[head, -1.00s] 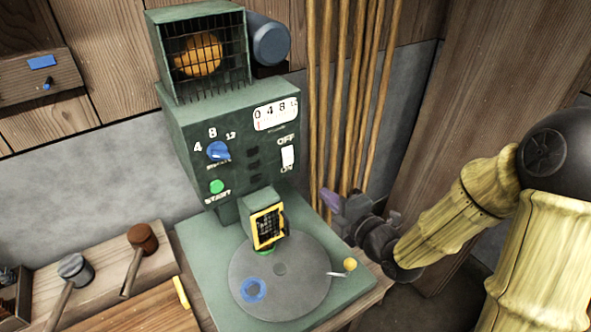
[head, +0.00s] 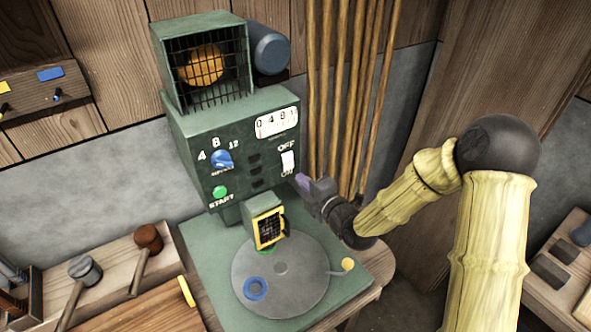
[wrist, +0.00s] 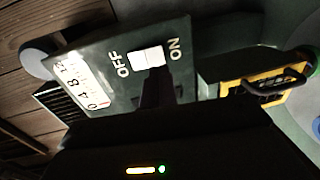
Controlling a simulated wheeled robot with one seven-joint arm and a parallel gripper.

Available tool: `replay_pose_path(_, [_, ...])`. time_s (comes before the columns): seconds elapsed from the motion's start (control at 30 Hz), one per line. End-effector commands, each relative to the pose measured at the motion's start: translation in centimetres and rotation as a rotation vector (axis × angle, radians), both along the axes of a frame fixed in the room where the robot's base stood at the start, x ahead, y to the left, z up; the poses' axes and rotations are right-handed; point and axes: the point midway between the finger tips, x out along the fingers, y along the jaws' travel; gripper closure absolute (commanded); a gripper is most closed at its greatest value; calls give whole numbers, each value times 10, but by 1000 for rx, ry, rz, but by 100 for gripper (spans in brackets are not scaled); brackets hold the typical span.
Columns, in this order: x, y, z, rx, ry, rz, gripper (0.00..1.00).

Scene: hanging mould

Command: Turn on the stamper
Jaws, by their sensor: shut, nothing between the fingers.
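The stamper (head: 236,118) is a green machine with a caged orange part on top, a blue dial (head: 221,159), a green START button (head: 219,192) and a white rocker switch (head: 288,162) marked OFF above and ON below. My gripper (head: 303,182) is shut and empty, just right of and slightly below the switch in the head view.
A round turntable (head: 280,283) on the green base carries a blue ring (head: 255,288). A yellow-framed block (head: 269,228) hangs above it. Wooden poles (head: 345,90) stand behind my gripper. Two mallets (head: 148,238) lie on the left bench.

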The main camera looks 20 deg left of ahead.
Motion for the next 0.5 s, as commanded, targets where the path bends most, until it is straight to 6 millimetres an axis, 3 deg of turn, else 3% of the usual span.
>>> replay_pose_path(0.2, [19,23,-2,1,3,0,100])
replay_pose_path(0.5, [26,32,-5,0,0,1,100])
